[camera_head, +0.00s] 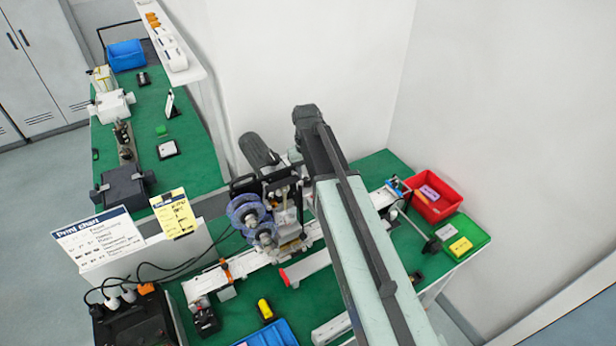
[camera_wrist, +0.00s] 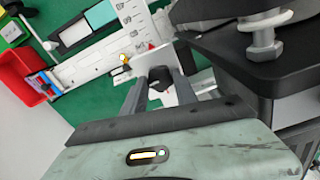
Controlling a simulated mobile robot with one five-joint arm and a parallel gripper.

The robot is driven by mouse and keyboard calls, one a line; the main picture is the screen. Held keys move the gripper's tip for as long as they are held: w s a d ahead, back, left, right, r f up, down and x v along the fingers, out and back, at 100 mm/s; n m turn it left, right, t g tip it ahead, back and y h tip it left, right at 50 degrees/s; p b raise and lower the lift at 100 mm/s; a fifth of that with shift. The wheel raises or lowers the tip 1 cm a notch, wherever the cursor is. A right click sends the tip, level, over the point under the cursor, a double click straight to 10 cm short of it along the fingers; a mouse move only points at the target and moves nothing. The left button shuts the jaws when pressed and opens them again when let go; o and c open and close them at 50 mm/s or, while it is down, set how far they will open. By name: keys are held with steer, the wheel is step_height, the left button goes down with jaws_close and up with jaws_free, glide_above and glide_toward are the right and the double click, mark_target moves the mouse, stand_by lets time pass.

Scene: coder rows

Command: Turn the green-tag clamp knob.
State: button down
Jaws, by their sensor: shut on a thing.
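In the wrist view my gripper (camera_wrist: 160,86) has its two grey fingers on either side of a small dark knob (camera_wrist: 160,75), shut on it. The knob sits by a white plate with a red triangle mark. I cannot make out a green tag on it, so I cannot tell whether it is the green-tag clamp knob. In the head view my arm crosses the bench and hides the gripper and the knob. A machine with blue spools (camera_head: 250,217) stands just left of my arm.
A red bin (camera_head: 434,214) and a green tray (camera_head: 478,252) stand at the bench's right end. A black machine body with a bolt (camera_wrist: 262,38) is close to the right of my gripper in the wrist view. A yellow sign (camera_head: 174,214) stands at left.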

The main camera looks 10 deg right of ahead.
mark_target(307, 180)
steer(key=shift+n, duration=0.6)
steer(key=c, duration=1)
jaws_free()
steer(key=shift+d, duration=0.1)
steer(key=shift+o, duration=0.2)
step_height(307, 180, up, 8)
steer(key=p, duration=0.8)
steer(key=shift+f, duration=0.1)
